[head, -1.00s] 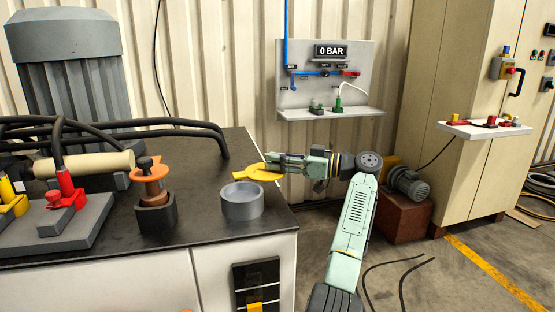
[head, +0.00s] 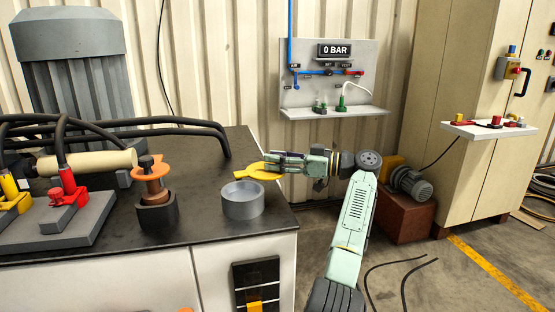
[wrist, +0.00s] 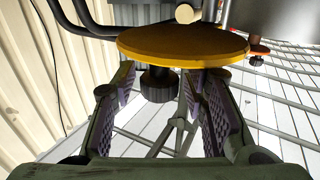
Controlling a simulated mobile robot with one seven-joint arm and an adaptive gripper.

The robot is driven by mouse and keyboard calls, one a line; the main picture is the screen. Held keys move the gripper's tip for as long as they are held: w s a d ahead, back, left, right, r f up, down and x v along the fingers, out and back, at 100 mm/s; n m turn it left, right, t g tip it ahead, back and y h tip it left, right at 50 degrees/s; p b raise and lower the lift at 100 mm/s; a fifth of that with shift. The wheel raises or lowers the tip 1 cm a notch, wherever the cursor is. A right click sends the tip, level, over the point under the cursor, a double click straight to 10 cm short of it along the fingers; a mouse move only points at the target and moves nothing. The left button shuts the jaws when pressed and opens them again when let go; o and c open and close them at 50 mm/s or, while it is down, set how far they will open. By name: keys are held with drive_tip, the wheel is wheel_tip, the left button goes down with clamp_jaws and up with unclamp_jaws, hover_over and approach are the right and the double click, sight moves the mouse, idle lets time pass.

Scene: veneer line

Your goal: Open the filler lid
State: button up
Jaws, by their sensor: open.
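The filler lid is most likely the yellow disc (head: 252,173), just behind and right of a grey open-topped round cup (head: 242,203) near the bench's right edge. My gripper (head: 273,163) comes in from the right, its fingers overlapping the disc's right part in the head view. In the wrist view the disc (wrist: 183,45) spans the top middle, ahead of my fingers, with a dark knurled knob (wrist: 159,86) under it. The knob shows between the spread fingers (wrist: 163,95). My gripper is open. I cannot tell whether a finger touches the disc or knob.
An orange-topped fitting in a black base (head: 156,200) stands left of the cup. Black hoses (head: 180,127) run along the bench's back. A wall panel with a "0 BAR" display (head: 335,50) hangs behind. Floor right of the bench is partly clear.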

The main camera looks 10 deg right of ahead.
drive_tip(key=shift+o, duration=0.3)
drive_tip(key=shift+d, duration=0.1)
drive_tip(key=v, duration=1.2)
